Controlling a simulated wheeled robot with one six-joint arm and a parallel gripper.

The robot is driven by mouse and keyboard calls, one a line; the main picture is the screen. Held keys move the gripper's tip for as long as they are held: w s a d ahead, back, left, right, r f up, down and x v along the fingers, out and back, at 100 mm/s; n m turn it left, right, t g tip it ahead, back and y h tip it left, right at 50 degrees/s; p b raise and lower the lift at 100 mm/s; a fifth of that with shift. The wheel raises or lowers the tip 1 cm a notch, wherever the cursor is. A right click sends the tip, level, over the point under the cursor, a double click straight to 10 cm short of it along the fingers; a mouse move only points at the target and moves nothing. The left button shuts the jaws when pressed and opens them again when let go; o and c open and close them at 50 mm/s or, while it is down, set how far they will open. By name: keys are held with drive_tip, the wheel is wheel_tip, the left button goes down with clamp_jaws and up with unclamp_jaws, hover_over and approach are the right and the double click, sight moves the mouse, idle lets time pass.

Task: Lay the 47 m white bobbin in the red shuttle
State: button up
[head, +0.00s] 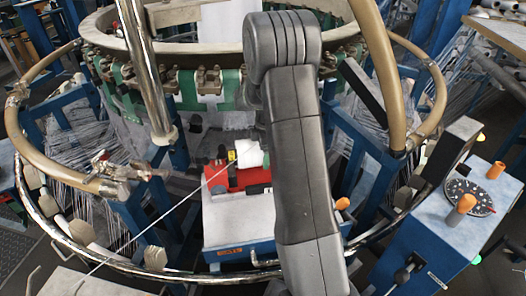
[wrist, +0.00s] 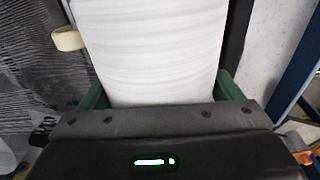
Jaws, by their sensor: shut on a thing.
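The white bobbin (wrist: 150,45) fills the upper middle of the wrist view, between the green fingers of my gripper (wrist: 160,92), which is shut on it. In the head view the white bobbin (head: 248,153) shows just left of my arm, over the red shuttle (head: 222,181). The shuttle sits on a pale block with a blue base. I cannot tell whether the bobbin touches the shuttle or is still above it. My arm hides the gripper and the shuttle's right part in the head view. The bobbin's length label is not readable.
A white yarn (head: 152,224) runs from the shuttle down to the lower left. The loom's steel ring (head: 110,258) curves around the front, and a chrome post (head: 144,75) stands at left. A blue-sided control box (head: 445,225) with orange knobs is at right.

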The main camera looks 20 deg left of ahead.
drive_tip(key=b, duration=0.3)
hover_over(263, 176)
drive_tip(key=shift+f, duration=2.4)
drive_tip(key=shift+f+b, duration=0.85)
drive_tip(key=shift+f, duration=0.2)
drive_tip(key=o, duration=1.5)
drive_tip(key=shift+s, duration=0.1)
drive_tip(key=r, duration=0.9)
drive_tip(key=d+r, duration=0.1)
drive_tip(key=r, duration=0.3)
drive_tip(key=shift+w+r+p, duration=0.2)
drive_tip(key=shift+r+p, duration=0.1)
drive_tip(key=shift+r, duration=0.1)
